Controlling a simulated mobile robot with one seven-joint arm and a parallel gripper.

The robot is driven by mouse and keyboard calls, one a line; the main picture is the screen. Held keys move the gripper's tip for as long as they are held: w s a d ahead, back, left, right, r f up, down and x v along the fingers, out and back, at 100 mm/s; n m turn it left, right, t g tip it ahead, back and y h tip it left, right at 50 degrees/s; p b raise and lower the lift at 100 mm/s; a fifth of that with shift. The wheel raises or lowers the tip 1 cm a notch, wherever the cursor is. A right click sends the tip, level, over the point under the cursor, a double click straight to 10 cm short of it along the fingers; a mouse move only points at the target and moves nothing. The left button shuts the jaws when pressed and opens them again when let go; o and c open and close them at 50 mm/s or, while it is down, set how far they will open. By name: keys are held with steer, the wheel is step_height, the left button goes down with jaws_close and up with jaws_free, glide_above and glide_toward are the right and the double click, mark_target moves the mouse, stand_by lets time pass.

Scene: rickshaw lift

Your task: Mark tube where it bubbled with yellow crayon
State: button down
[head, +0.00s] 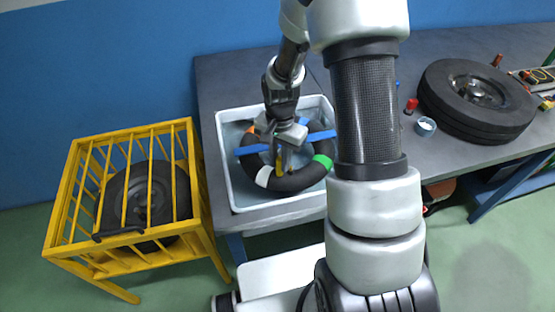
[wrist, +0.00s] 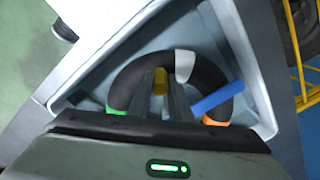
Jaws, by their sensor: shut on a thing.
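The black inner tube (head: 290,183) lies in the white water tub (head: 222,150), with green, white and orange bands on it and blue bars across it. My gripper (head: 281,168) is above the tube's near part, pointing down, shut on the yellow crayon (head: 279,160). In the wrist view the crayon (wrist: 160,80) shows between the two fingers, over or against the black tube (wrist: 205,75), between the green and white bands. I cannot tell whether the crayon's tip touches the tube. No bubbles and no yellow mark can be made out.
A yellow cage (head: 75,190) with a wheel inside stands left of the workbench (head: 225,80). A large wheel (head: 470,130), a red item (head: 411,104) and a small white-rimmed cup (head: 426,126) are on the bench at right. The tub's walls (wrist: 240,50) surround the tube.

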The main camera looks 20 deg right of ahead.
steer(key=shift+w+a, duration=0.1)
steer(key=shift+a, duration=0.05)
steer(key=shift+w+a+f, duration=0.1)
steer(key=shift+w+a, duration=0.4)
steer(key=shift+a, duration=0.35)
steer(key=shift+d, duration=0.1)
steer(key=shift+s+d+b, duration=0.3)
steer(key=shift+s+d, duration=0.35)
steer(key=shift+d, duration=0.25)
steer(key=shift+w+a, duration=0.1)
steer(key=shift+w+a, duration=0.55)
steer(key=shift+a, duration=0.35)
steer(key=shift+s+d, duration=0.1)
steer(key=shift+d, duration=0.05)
